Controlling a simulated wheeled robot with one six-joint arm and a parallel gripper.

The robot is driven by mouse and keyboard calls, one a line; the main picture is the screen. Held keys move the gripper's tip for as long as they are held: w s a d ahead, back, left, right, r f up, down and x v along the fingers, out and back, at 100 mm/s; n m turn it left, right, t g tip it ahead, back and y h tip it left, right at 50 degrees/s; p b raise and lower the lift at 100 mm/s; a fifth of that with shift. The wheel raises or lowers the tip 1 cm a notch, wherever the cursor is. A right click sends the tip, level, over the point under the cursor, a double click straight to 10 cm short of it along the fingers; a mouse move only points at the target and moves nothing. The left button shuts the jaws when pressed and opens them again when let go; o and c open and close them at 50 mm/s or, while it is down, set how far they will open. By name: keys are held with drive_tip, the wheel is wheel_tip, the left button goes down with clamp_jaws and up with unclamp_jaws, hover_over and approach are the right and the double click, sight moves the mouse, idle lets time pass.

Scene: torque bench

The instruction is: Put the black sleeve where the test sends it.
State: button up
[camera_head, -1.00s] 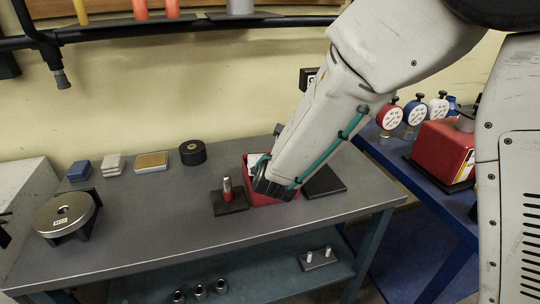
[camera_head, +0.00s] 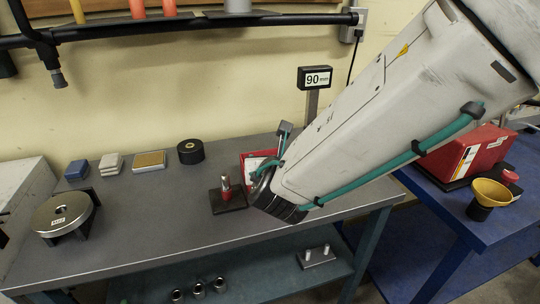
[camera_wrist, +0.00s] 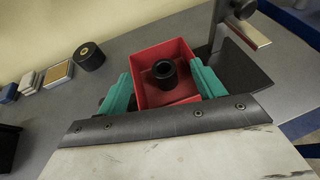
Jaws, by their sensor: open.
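A black sleeve (camera_wrist: 164,73) with an open bore stands in the red bin (camera_wrist: 150,52) in the wrist view. The bin also shows in the head view (camera_head: 247,158), partly hidden by my arm. My gripper (camera_wrist: 163,88) is open, with one teal finger on each side of the bin's near part in the wrist view. The sleeve appears between the fingers in the picture, with visible gaps; their height relation is unclear. In the head view, my gripper (camera_head: 277,160) is at the bin. A sign reading "90" (camera_head: 316,79) stands on a post behind it.
A red-based pin on a dark plate (camera_head: 227,197) stands left of my gripper. A black roll (camera_head: 190,152) and small blocks (camera_head: 149,161) line the back, with a metal disc (camera_head: 63,213) at left. A red machine (camera_head: 470,155) is at right.

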drive_tip(key=s+d+r+m+g+h, duration=0.2)
drive_tip(key=d+m+h, duration=0.1)
drive_tip(key=d+m, duration=0.4)
drive_tip(key=s+d+r+m+g+h, duration=0.25)
drive_tip(key=d+m, duration=0.35)
drive_tip(key=d, duration=0.4)
drive_tip(key=s+d+r+m+g+h, duration=0.1)
drive_tip(key=s+d+r+m+h, duration=0.15)
drive_tip(key=d+m, duration=0.45)
drive_tip(key=s+d+f+m+g, duration=0.1)
drive_tip(key=s+d+m+g, duration=0.5)
drive_tip(key=s, duration=0.3)
drive_tip(key=s+a+m+y, duration=0.5)
drive_tip(key=s+m+y, duration=0.2)
drive_tip(key=s+m, duration=0.2)
drive_tip(key=shift+s+m, duration=0.4)
drive_tip(key=shift+m, duration=0.5)
drive_tip(key=shift+g, duration=0.25)
